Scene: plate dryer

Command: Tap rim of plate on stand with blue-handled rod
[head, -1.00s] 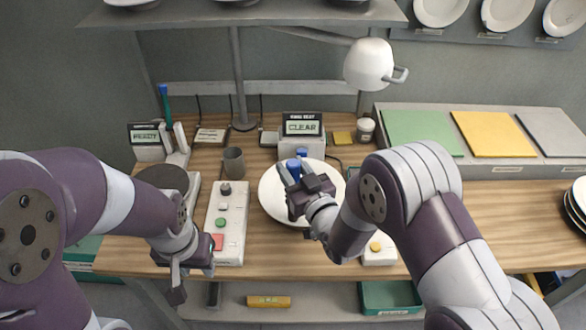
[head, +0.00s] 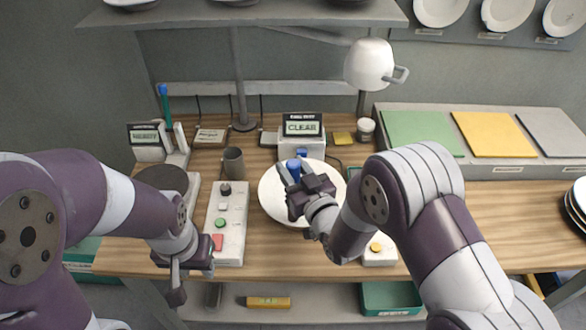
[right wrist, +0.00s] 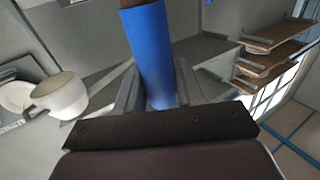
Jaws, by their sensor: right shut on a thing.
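The white plate (head: 270,197) lies on its stand near the middle of the bench, partly covered by my right gripper. My right gripper (head: 292,176) is over the plate and shut on the blue-handled rod (head: 293,168). In the right wrist view the rod's blue handle (right wrist: 150,50) stands between the fingers. The rod's tip is hidden, so I cannot tell whether it touches the rim. My left gripper (head: 178,285) hangs empty at the bench's front edge, left of the plate; its fingers are too unclear to judge.
Behind the plate a display box (head: 302,125) reads CLEAR. A control panel (head: 228,240) with buttons lies left of the plate, and a grey cup (head: 233,161) stands behind it. A lamp (head: 369,65) hangs above. Green, yellow and grey pads (head: 420,132) lie at right.

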